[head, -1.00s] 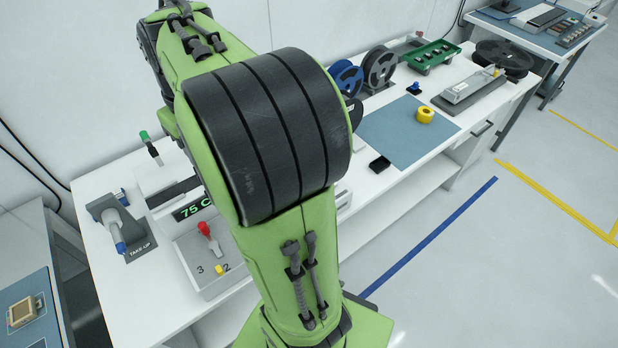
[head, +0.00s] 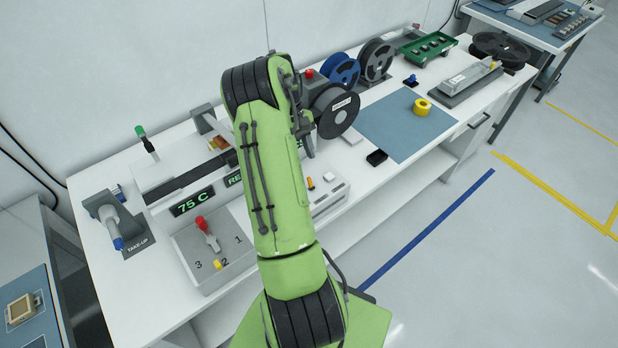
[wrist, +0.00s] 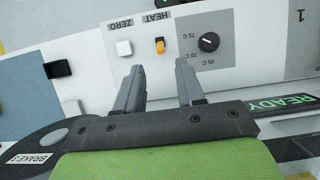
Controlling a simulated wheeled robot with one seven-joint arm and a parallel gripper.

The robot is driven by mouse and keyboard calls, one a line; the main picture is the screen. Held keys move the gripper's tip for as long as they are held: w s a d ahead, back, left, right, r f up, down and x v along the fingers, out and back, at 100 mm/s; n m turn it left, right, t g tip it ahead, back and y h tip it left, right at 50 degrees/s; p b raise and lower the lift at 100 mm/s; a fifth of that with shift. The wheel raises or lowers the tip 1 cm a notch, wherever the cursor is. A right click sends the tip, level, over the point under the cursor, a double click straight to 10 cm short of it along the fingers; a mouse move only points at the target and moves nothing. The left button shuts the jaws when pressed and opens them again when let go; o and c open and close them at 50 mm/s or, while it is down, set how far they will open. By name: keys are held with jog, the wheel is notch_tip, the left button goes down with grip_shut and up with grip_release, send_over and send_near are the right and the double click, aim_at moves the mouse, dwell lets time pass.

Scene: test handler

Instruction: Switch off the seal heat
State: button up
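The heat switch (wrist: 160,46) is a small orange rocker under the upside-down label HEAT in the wrist view. In the head view the orange switch (head: 310,184) shows just right of my arm. My gripper (wrist: 159,66) is open and empty. Its two grey fingers point at the panel, with the switch between and just beyond their tips in the picture. I see no contact; the depth gap is hard to judge. In the head view my arm hides the gripper. A display (head: 193,201) reads 75 C.
Beside the switch are the white ZERO button (wrist: 124,47) and a black temperature knob (wrist: 208,42). A grey reel marked BRAKE (head: 337,112) stands near my arm. A lever (head: 207,232) with a red knob sits at the left. The blue mat (head: 390,128) is mostly clear.

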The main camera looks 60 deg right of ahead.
aim_at(309, 178)
jog(key=x, duration=0.8)
jog(key=shift+s+f, duration=0.1)
jog(key=shift+f, duration=0.1)
grip_shut()
